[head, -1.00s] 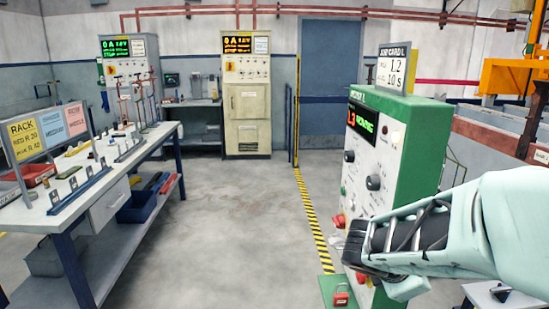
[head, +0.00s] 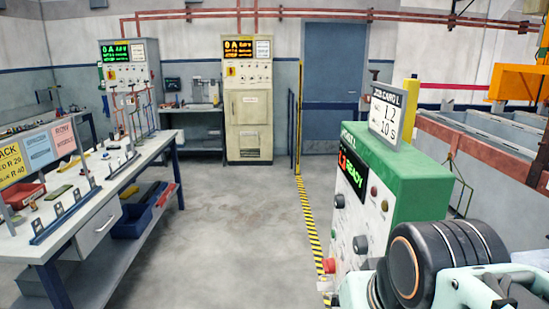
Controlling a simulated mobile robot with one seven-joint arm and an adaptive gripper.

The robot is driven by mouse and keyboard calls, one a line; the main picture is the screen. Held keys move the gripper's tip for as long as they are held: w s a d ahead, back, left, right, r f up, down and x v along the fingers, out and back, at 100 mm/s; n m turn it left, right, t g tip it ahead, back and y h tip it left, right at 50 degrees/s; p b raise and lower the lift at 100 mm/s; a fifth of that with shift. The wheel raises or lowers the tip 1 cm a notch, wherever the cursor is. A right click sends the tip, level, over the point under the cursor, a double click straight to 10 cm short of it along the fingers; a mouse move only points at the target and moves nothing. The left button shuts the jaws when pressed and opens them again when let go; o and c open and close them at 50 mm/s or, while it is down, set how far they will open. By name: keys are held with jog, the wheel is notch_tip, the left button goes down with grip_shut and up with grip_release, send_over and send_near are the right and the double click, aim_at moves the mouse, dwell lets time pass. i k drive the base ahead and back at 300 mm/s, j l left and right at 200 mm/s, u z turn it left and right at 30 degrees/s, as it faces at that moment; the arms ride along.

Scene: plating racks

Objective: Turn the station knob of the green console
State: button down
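The green console (head: 425,190) stands at the right, its light grey front face turned left. Its small display (head: 352,173) shows red characters and green text that seems to read READY. A black knob (head: 360,245) sits low on the front face, with a dark round part higher up near the display and small lamps beside it. Which knob is the station knob I cannot tell. A red button (head: 329,265) sticks out at the lower left of the face. My arm fills the lower right corner and hides the console's lower part. My gripper's fingers do not show.
A sign card (head: 387,115) stands on top of the console. A workbench (head: 98,200) with racks and small parts runs along the left. Two cabinets with displays (head: 247,95) stand at the back. The floor between is clear, crossed by a yellow-black stripe (head: 312,225).

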aim_at(339, 199)
jog(key=i+j+z, duration=0.15)
jog(key=j+z, duration=0.2)
jog(key=i+j+z, duration=0.15)
jog(key=j+z, duration=0.5)
jog(key=i+j, duration=0.05)
